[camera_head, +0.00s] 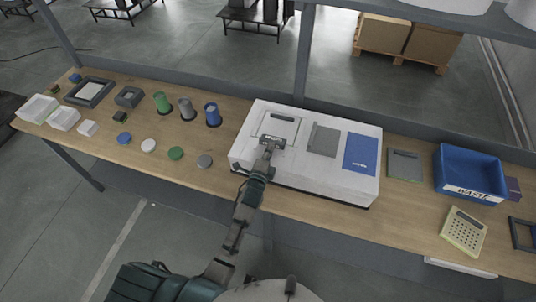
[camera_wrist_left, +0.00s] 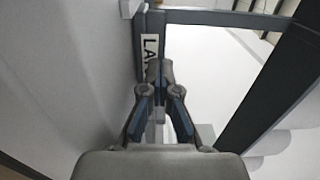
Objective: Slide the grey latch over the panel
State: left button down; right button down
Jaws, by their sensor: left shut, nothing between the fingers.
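A long white box (camera_head: 305,180) stands on the table in the head view. Its top carries a panel with a dark grey bar (camera_head: 283,117) at the left, a grey plate (camera_head: 323,140) in the middle and a blue plate (camera_head: 361,155) at the right. I cannot tell for sure which grey part is the latch. My left gripper (camera_head: 272,142) is shut and empty at the front of the left panel. In the left wrist view its fingertips (camera_wrist_left: 160,72) are beside a partly hidden label (camera_wrist_left: 149,48) reading "LA". I cannot tell whether they touch it. My right gripper does not show.
Green, grey and blue cylinders (camera_head: 212,114) stand left of the box, with several coloured discs (camera_head: 176,153) in front. A blue bin (camera_head: 470,174) and a yellowish calculator-like pad (camera_head: 463,232) are at the right. A grey post (camera_head: 304,55) rises behind the box.

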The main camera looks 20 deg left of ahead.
pick_arm(q)
jog(key=shift+f, duration=0.1)
jog(key=shift+a, duration=0.2)
jog(key=shift+s+a+f, duration=0.1)
jog(key=shift+s+f, duration=0.15)
jog(key=shift+s, duration=0.05)
jog(key=s, duration=0.7)
jog(key=shift+s+d+r, duration=0.15)
jog(key=shift+d+r, duration=0.1)
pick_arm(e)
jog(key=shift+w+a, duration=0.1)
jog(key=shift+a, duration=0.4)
